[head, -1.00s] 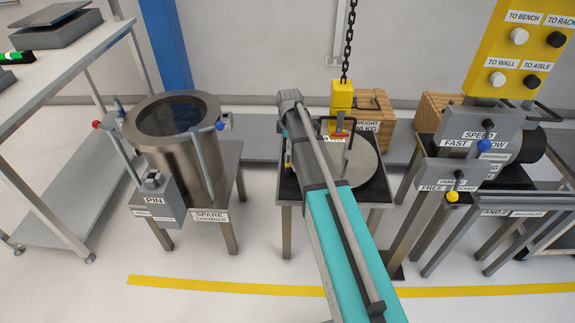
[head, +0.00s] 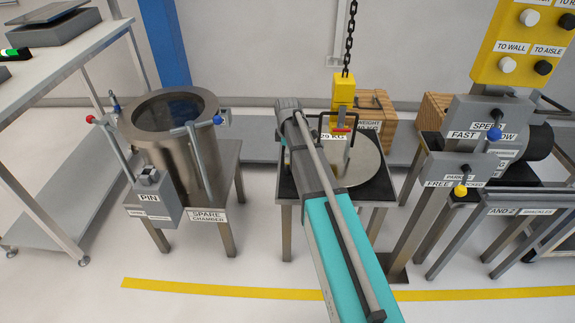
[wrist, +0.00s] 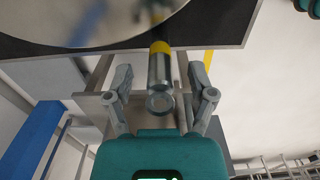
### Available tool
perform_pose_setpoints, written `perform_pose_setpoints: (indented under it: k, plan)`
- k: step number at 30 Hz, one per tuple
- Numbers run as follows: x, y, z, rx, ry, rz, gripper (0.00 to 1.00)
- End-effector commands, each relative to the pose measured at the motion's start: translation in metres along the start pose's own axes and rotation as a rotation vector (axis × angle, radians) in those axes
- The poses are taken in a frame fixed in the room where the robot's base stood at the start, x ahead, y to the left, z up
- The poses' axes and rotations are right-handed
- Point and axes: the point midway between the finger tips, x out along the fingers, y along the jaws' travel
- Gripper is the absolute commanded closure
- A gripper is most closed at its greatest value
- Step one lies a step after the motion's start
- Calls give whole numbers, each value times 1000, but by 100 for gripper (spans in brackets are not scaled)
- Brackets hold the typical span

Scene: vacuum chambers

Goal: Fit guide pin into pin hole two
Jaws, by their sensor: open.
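In the wrist view my gripper (wrist: 162,90) is open, with one finger on each side of a silver cylinder with a yellow band (wrist: 159,68), which looks like the guide pin. Clear gaps show between the cylinder and both fingers. The cylinder's round end faces the camera, and its far end meets the edge of a round metal plate (wrist: 110,22). In the head view my arm covers the gripper and the pin. The plate (head: 362,165) lies on a dark-topped stand (head: 377,190) there. I cannot make out pin hole two.
A yellow hoist block (head: 343,92) hangs on a chain over the plate, with a 29 KG label. The spare chamber (head: 175,150) stands left, with a box labelled PIN (head: 152,205) in front. Control posts (head: 470,150) with knobs stand right. Floor in front is open.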

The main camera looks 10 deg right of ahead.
Motion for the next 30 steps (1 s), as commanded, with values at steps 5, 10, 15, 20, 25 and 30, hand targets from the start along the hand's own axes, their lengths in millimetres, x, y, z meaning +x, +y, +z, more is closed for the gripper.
perform_pose_setpoints:
  k: [5,10,15,20,25,30]
  plan:
    - [1,0,0,0,0,0,29]
    - [1,0,0,0,0,0,29]
    - [1,0,0,0,0,0,29]
    - [1,0,0,0,0,0,40]
    - [1,0,0,0,0,0,71]
    - [1,0,0,0,0,0,100]
